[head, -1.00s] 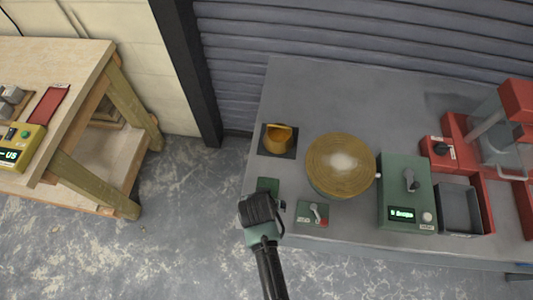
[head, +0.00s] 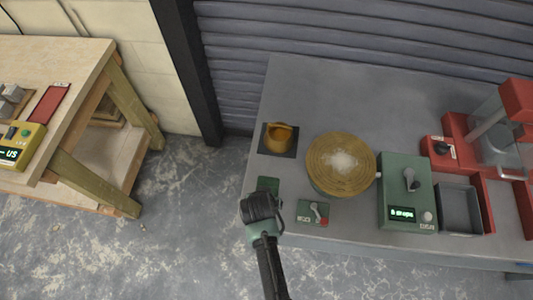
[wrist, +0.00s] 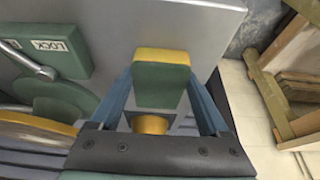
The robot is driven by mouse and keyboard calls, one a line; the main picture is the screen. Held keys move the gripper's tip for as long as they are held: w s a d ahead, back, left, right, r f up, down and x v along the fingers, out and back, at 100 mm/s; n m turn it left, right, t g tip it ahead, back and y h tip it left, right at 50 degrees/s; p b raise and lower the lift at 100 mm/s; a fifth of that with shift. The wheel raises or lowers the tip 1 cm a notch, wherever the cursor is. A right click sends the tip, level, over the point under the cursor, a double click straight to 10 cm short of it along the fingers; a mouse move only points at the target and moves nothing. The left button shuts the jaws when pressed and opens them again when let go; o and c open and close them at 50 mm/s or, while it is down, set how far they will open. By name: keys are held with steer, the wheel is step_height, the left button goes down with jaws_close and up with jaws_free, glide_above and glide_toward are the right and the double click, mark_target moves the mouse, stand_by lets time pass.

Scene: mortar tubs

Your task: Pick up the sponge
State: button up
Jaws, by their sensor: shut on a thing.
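The sponge (wrist: 160,82) is a green block with a yellow layer along its far edge. It sits between the two blue fingers of my gripper (wrist: 159,88) in the wrist view, and the gripper is shut on it. In the head view, my gripper (head: 262,207) is over the front left corner of the grey table. A dark green patch (head: 268,185) shows just beyond it there; I cannot tell whether it is the sponge. The gripper hides what lies directly under it.
On the grey table (head: 300,95) are a yellow cup (head: 279,138), a round yellow tub (head: 330,182) with a pale patch, a small green lock box (head: 308,216) close right of my gripper, and a green box with a display (head: 396,180). A wooden bench (head: 75,60) stands left, across open floor.

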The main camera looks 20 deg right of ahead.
steer(key=shift+r, duration=0.1)
step_height(320, 180, up, 10)
steer(key=shift+b, duration=0.3)
stand_by(0.3)
